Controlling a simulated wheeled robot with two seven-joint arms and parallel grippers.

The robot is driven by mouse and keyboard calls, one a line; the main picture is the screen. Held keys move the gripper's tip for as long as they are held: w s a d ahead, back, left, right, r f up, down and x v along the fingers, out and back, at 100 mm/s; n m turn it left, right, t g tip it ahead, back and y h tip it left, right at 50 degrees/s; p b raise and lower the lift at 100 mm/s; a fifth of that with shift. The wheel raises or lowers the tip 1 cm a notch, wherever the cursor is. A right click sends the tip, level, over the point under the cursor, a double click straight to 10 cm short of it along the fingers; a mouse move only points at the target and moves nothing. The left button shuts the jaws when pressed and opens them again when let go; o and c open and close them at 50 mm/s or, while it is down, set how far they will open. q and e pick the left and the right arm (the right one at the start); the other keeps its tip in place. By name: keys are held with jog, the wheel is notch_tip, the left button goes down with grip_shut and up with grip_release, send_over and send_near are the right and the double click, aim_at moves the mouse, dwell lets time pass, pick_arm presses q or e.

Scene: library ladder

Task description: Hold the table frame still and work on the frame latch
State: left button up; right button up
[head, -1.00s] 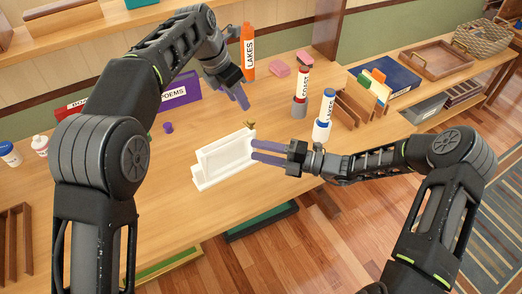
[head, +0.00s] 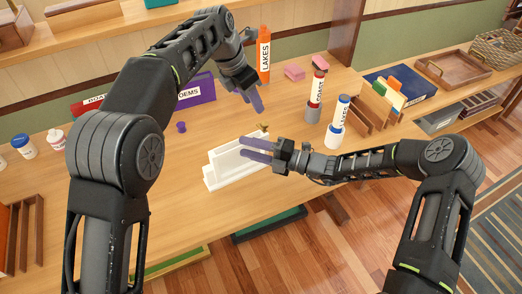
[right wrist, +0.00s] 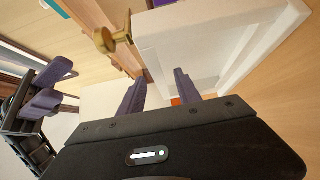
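The white table frame (head: 222,172) stands on the wooden table in the middle of the head view. Its brass latch (head: 263,127) sticks up at the far right end. The right wrist view shows the latch (right wrist: 106,38) and the white frame (right wrist: 215,35) close up. My right gripper (head: 241,146) is open, its purple fingers apart and overlapping the frame's right end; contact cannot be told. My left gripper (head: 257,106) is above and behind the latch, fingers pointing down, apart from it. It also shows in the right wrist view (right wrist: 58,86), with its fingers spread and empty.
An orange LAKES bottle (head: 264,55), a COAST tube (head: 317,87) and a LAKES tube (head: 341,110) stand behind and to the right. A purple POEMS box (head: 196,91) and a purple knob (head: 181,127) lie left. The table's front left is clear.

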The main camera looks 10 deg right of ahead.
jog(key=shift+w+a, duration=0.15)
jog(key=shift+a, duration=0.15)
jog(key=shift+c, duration=0.6)
grip_shut()
dwell(0.7)
